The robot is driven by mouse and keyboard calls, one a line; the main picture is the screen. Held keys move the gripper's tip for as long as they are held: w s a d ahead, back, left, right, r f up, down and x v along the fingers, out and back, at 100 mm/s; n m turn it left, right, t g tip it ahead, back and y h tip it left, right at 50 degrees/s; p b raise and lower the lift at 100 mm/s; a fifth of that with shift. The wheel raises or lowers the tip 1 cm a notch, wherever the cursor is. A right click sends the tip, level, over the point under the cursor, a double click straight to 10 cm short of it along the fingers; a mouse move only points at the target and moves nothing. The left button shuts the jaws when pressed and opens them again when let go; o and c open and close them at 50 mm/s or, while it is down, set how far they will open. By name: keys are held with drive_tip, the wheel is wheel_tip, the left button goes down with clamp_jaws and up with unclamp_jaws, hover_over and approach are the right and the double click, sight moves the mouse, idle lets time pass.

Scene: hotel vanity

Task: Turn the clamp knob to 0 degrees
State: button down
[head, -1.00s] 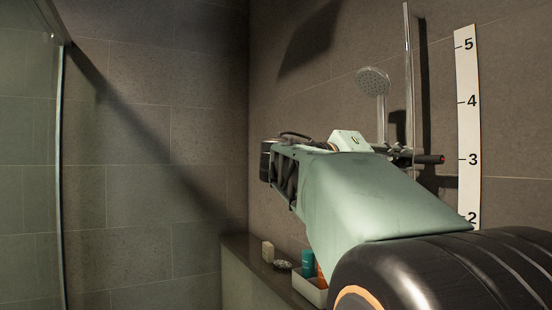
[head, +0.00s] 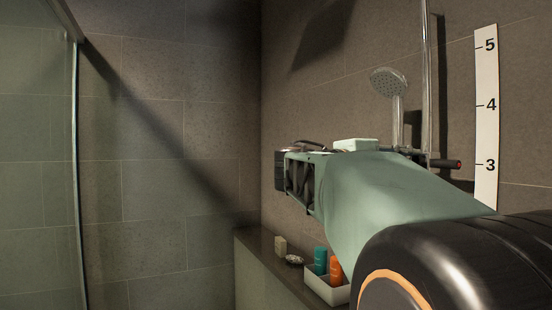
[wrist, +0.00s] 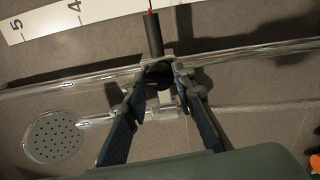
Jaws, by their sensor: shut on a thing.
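The clamp knob (wrist: 159,73) is a dark rounded piece between my fingertips, on the clamp at the chrome shower rail (wrist: 82,78). My gripper (wrist: 162,72) is shut on the knob, one finger on each side. A dark cylinder (wrist: 153,35) with a red tip sticks out past the knob towards the scale; its end (head: 446,164) shows right of the rail in the head view. The shower head (wrist: 55,137) hangs beside the rail at the left of the wrist view. The knob's markings are not readable. My arm hides most of the clamp in the head view.
A white scale strip (head: 486,120) with numbers is on the tiled wall right of the rail. Below, a ledge (head: 262,248) holds a pale block (head: 280,246), a small dish (head: 295,259) and a white tray (head: 322,292) with bottles. A glass panel (head: 40,180) stands at left.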

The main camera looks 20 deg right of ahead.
drive_tip(key=shift+n, duration=0.6)
drive_tip(key=c, duration=1.6)
unclamp_jaws()
wheel_tip(320, 180, up, 10)
drive_tip(key=shift+r+p, duration=0.2)
drive_tip(key=shift+p, duration=0.1)
drive_tip(key=shift+a, duration=0.15)
